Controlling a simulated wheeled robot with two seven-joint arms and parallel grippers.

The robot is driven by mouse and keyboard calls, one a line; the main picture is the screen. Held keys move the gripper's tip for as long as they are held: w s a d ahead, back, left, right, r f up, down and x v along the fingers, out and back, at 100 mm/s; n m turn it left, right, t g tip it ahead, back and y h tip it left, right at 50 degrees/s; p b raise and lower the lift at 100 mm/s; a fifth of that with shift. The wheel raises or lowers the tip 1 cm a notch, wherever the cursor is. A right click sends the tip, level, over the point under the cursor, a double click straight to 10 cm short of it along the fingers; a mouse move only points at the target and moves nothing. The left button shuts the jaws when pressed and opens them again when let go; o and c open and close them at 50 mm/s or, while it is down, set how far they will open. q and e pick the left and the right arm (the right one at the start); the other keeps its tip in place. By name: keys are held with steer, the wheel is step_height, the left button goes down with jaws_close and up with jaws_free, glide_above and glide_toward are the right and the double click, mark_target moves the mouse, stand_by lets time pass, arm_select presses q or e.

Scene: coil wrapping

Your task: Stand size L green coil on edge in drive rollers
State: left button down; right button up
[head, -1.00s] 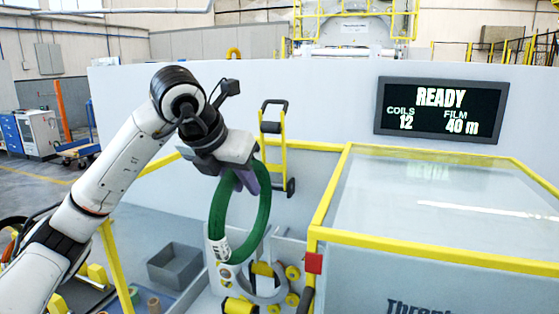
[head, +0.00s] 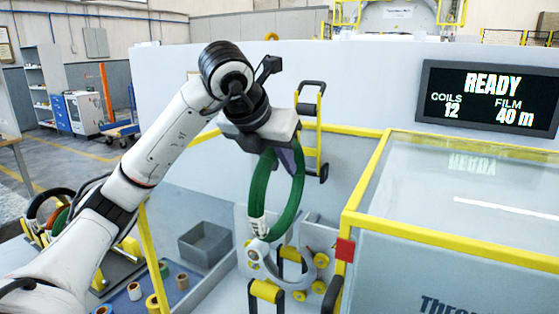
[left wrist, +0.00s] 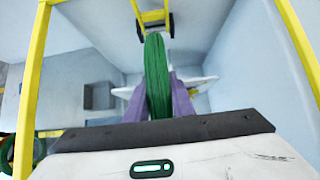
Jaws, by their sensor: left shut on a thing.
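My left gripper (head: 284,150) is shut on the green coil (head: 259,192) at its top. The coil hangs upright, on edge, with a white label low on its left side. In the left wrist view the coil (left wrist: 157,75) shows edge-on between the purple fingers. Below it are the drive rollers (head: 266,291), with yellow cylinders and a grey ring-shaped part (head: 308,268) with small yellow wheels. The coil's lower end overlaps this ring in the head view; I cannot tell whether it touches. My right gripper is not in view.
A glass-topped enclosure with a yellow frame (head: 366,180) stands right of the rollers. A red block (head: 345,250) sits on its corner post. A grey bin (head: 206,243) and several film rolls (head: 134,291) lie to the left. Other coils (head: 50,207) hang at far left. A display (head: 488,97) reads READY.

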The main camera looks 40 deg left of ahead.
arm_select(q)
steer(key=shift+f+b, duration=2.45)
steer(key=shift+f, duration=0.65)
steer(key=shift+f+b, duration=0.65)
steer(key=shift+f, duration=0.1)
steer(key=shift+f+b, duration=0.6)
steer(key=shift+f, duration=0.1)
steer(key=shift+f+b, duration=0.3)
steer(key=shift+f, duration=0.1)
steer(key=shift+f, duration=0.25)
steer(key=shift+f+b, duration=0.45)
steer(key=shift+b, duration=0.15)
